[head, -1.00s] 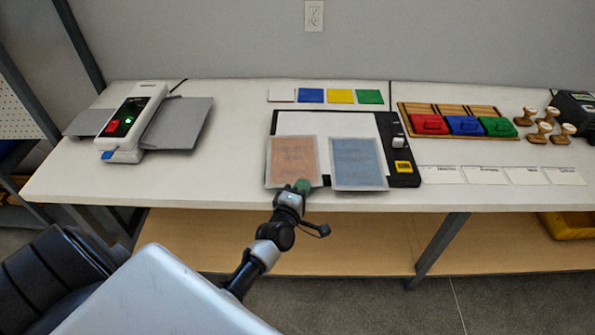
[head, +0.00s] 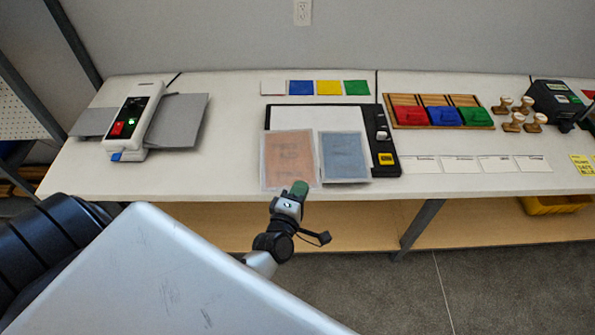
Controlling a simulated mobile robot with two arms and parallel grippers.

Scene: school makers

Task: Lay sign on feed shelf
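Two signs in clear pouches show in the head view, one orange (head: 287,158) and one blue (head: 344,157). The blue one lies over the front edge of a black-framed board. My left gripper (head: 300,187), with a green tip, is at the orange sign's lower right corner. It appears shut on that corner, with the sign raised a little; the fingers are seen end-on and partly hidden. The white laminator (head: 134,120) stands at the left with grey shelves on its left (head: 90,121) and right (head: 178,121). Both shelves look empty. My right gripper is out of view.
The board (head: 387,140) holds a white sheet. Coloured cards (head: 328,87), a rack of coloured blocks (head: 428,117), wooden stamps (head: 514,122) and white labels (head: 480,164) lie right of it or behind. Table space between laminator and board is clear.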

